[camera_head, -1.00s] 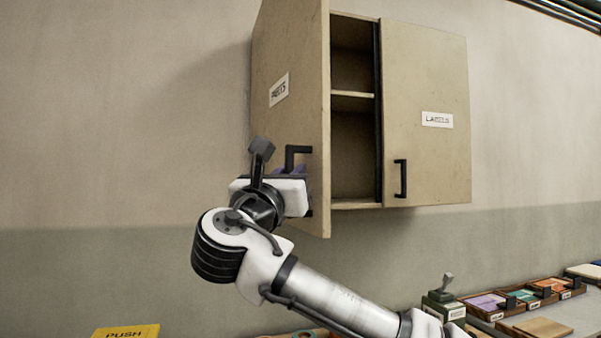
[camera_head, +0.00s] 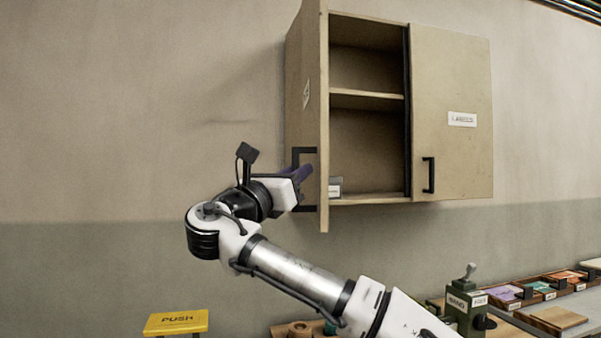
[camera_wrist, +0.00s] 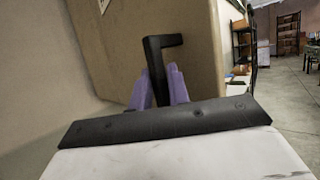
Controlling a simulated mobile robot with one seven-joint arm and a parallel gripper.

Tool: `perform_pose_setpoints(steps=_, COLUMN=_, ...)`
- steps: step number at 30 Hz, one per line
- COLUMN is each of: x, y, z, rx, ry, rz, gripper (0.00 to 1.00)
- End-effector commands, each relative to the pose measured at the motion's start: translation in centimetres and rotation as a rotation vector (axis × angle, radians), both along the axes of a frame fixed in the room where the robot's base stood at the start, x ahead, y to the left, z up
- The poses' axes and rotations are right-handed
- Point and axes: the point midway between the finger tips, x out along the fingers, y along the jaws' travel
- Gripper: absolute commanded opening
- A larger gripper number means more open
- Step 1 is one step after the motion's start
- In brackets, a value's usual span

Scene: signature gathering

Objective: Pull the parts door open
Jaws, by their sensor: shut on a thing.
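The parts door (camera_head: 308,110) is the left door of a beige wall cabinet (camera_head: 368,106). It stands swung wide open, seen nearly edge-on, with its label turned mostly away. My gripper (camera_head: 303,174) is at the black door handle (camera_head: 297,155) on the door's outer face. In the wrist view the purple fingers (camera_wrist: 164,88) are shut on the dark handle (camera_wrist: 156,60), against the beige door panel (camera_wrist: 195,45). The lower part of the handle is hidden between the fingers.
The right door, labelled LABELS (camera_head: 452,120), is closed. A small grey box (camera_head: 335,187) sits on the cabinet's bottom shelf. Below are a yellow PUSH stool (camera_head: 176,323), a green device (camera_head: 466,305) and coloured trays (camera_head: 535,290). The wall left of the door is clear.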

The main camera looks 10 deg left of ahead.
Motion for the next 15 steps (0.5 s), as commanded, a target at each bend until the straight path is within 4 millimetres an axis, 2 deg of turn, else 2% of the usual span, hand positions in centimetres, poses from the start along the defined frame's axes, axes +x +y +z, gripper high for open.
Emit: perform_pose_setpoints(steps=15, x=0.33, y=0.35, z=0.14, rx=0.000, ry=-0.002, rz=-0.015, gripper=0.00)
